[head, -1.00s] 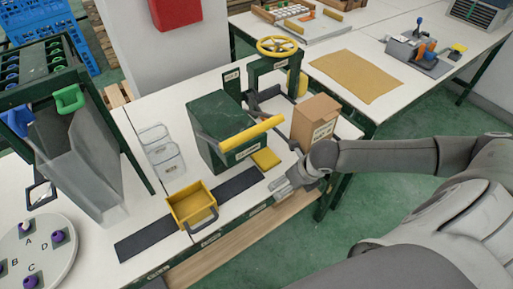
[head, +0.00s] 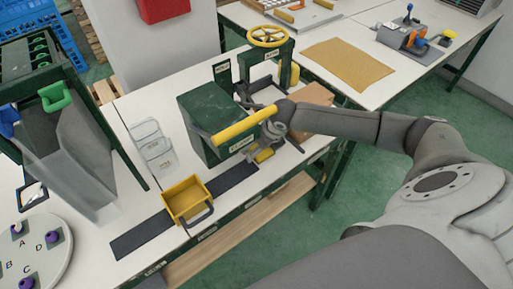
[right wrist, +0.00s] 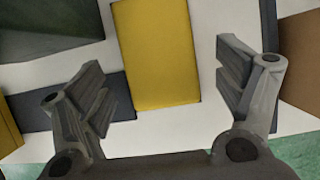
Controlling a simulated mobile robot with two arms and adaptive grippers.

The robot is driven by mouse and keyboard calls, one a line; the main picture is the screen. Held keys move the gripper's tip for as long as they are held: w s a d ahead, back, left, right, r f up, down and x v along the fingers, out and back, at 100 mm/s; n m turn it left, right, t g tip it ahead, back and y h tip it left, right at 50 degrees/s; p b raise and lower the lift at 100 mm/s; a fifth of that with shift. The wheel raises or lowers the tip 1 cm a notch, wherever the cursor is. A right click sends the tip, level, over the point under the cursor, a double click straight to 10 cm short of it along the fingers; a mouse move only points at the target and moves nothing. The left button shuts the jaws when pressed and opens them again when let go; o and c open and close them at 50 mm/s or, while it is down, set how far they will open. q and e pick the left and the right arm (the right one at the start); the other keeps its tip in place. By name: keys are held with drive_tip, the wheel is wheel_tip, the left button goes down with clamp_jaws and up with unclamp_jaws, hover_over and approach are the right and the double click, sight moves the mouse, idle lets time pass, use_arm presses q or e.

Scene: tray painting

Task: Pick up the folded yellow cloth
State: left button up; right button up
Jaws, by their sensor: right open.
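The folded yellow cloth (right wrist: 155,40) is a flat yellow rectangle on the white table. In the head view, a part of it (head: 264,155) shows beside the green box, mostly hidden by my right gripper (head: 262,148). In the right wrist view, my right gripper (right wrist: 163,78) is open, with one finger to each side of the cloth and gaps between them. Nothing is held. My left gripper is not in view.
The green box (head: 205,115) with a yellow bar handle (head: 243,125) stands close left of the gripper. A cardboard box (head: 312,97) is close to the right. A yellow bin (head: 186,199) sits on a dark strip (head: 140,238) at the left front.

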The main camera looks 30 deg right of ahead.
drive_tip(key=shift+w+f+b, duration=0.3)
drive_tip(key=shift+w+f, duration=0.35)
drive_tip(key=shift+s+r, duration=0.1)
drive_tip(key=c, duration=1.1)
